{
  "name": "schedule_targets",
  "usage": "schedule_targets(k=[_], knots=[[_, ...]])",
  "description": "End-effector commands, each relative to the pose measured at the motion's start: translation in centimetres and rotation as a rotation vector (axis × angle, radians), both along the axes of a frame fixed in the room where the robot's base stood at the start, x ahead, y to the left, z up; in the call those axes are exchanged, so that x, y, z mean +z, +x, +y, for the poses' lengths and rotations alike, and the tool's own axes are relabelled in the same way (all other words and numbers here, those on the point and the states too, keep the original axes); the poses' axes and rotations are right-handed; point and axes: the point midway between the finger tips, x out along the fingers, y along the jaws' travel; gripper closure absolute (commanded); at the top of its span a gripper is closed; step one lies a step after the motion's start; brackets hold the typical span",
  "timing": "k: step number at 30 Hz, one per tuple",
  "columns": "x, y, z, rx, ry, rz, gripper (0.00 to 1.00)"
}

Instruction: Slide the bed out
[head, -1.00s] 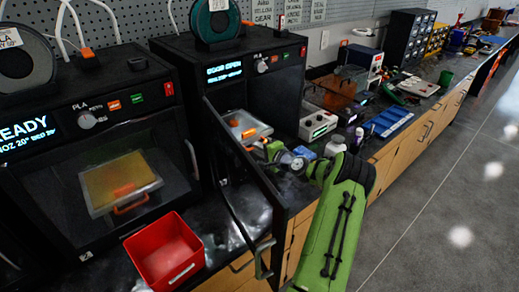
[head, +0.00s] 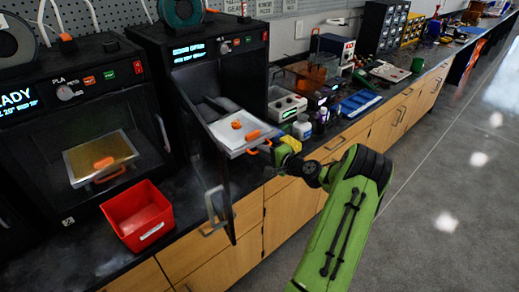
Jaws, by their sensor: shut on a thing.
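The bed (head: 222,133) is a pale plate with a small orange part on top. It sticks out of the front of the open right-hand printer (head: 165,70), past the open door. Its orange handle (head: 254,149) is at the front edge. My gripper (head: 275,148) is at the handle and shut on it; the fingertips are small and partly hidden. My green arm reaches in from the lower right. Part of the bed's rear lies inside the dark chamber.
The printer's dark door (head: 213,165) stands open, left of the bed. A red bin (head: 138,216) sits on the counter further left, before a closed printer with its own bed (head: 100,160). Bottles (head: 302,127) and a blue tray (head: 359,103) stand to the right. The floor is clear.

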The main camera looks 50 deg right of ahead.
Motion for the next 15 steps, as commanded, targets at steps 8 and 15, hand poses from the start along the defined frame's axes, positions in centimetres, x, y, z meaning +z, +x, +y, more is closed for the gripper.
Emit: schedule_targets(k=[8, 15], knots=[[-0.2, -2.3, 0.2, -0.001, 0.000, 0.003, 1.00], [-0.2, -2.8, 0.3, 0.001, 0.003, 0.006, 1.00]])
